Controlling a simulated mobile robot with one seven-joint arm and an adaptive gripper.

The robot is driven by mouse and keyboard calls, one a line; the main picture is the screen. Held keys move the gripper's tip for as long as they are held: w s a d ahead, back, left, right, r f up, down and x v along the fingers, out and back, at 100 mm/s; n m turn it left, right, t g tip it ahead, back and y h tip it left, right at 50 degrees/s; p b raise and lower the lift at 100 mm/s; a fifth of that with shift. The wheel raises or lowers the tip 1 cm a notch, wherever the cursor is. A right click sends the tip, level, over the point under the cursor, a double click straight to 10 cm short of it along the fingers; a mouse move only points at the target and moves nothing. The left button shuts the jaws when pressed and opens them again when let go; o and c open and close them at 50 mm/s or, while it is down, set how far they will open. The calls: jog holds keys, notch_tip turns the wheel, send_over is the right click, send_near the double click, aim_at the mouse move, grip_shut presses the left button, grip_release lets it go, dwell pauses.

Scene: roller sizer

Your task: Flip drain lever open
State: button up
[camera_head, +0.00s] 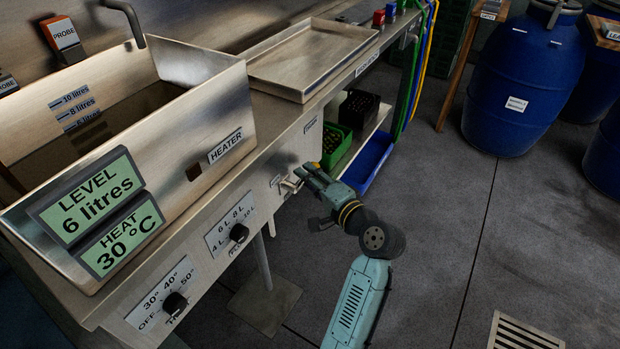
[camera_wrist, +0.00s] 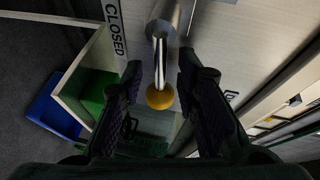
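The drain lever shows in the wrist view as a metal rod (camera_wrist: 160,62) with a yellow-orange ball knob (camera_wrist: 160,96) at its end. It comes out of a round metal fitting (camera_wrist: 172,17) on the panel. My gripper (camera_wrist: 159,80) is open, with one finger on each side of the rod and knob. Gaps show between the fingers and the knob. A "CLOSED" label (camera_wrist: 115,27) is on the panel left of the lever. In the head view my gripper (camera_head: 302,178) is at the bench's front panel, and its fingers largely hide the lever.
The metal tank (camera_head: 205,105) carries a display (camera_head: 90,208) reading level 6 litres, heat 30 °C. Two dial knobs (camera_head: 239,233) (camera_head: 175,303) are on the front panel.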

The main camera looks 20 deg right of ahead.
jog(key=shift+c, duration=0.4)
grip_shut()
dwell(0.4)
